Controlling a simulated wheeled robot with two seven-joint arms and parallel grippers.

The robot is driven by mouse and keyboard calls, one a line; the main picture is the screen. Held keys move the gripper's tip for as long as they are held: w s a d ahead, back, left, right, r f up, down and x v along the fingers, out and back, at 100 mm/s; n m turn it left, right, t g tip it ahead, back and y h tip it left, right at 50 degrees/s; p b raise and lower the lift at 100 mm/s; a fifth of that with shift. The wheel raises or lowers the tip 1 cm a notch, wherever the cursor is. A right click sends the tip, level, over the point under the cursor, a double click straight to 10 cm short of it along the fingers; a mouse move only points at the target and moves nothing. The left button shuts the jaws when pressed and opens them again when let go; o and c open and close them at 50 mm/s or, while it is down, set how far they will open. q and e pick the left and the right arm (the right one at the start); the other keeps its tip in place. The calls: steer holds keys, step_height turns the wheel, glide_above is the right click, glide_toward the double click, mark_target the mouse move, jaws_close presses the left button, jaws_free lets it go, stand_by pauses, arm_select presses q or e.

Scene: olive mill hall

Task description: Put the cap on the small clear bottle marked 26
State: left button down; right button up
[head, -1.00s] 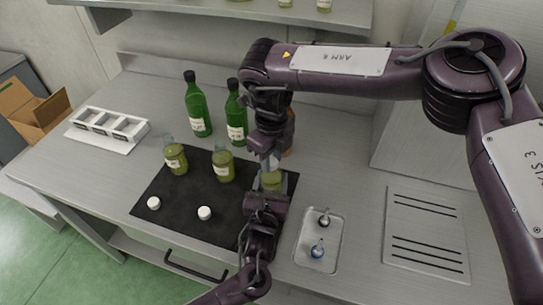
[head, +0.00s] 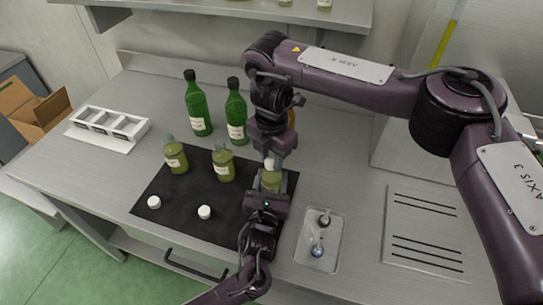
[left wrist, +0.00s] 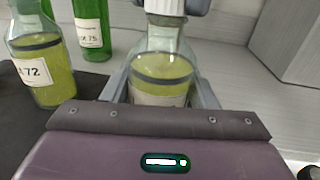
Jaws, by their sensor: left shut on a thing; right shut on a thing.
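A small clear bottle (head: 270,180) with green-yellow liquid stands at the right end of the black mat (head: 165,208). In the left wrist view it is the middle bottle (left wrist: 163,68); its label is mostly hidden and I cannot read the number. My left gripper (left wrist: 165,95) is shut on its body, one finger on each side. A white cap (left wrist: 165,6) is at the bottle's mouth, held from above by my right gripper (head: 270,158), which is shut on it. The cap looks upright and in line with the neck; I cannot tell whether it is seated.
Two similar bottles (head: 176,158) (head: 223,165) stand on the mat, one marked 72 (left wrist: 35,70). Two white caps (head: 154,202) (head: 204,212) lie in front. Green bottles (head: 197,105) (head: 236,115) stand behind. A metal tray (head: 302,248) with stoppers is at right; a white rack (head: 108,128) at left.

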steer(key=m, duration=0.7)
steer(key=shift+m, duration=0.3)
steer(key=o, duration=1.1)
steer(key=shift+r, duration=2.25)
steer(key=shift+c, duration=0.4)
steer(key=n, duration=0.2)
steer(key=r+n, duration=0.1)
steer(key=n, duration=0.2)
steer(key=shift+r+n, duration=0.3)
steer(key=shift+r, duration=0.05)
steer(key=n, duration=0.2)
steer(key=r+n, duration=0.1)
steer(key=n, duration=0.3)
steer(key=shift+r, duration=0.4)
steer(key=shift+f, duration=0.15)
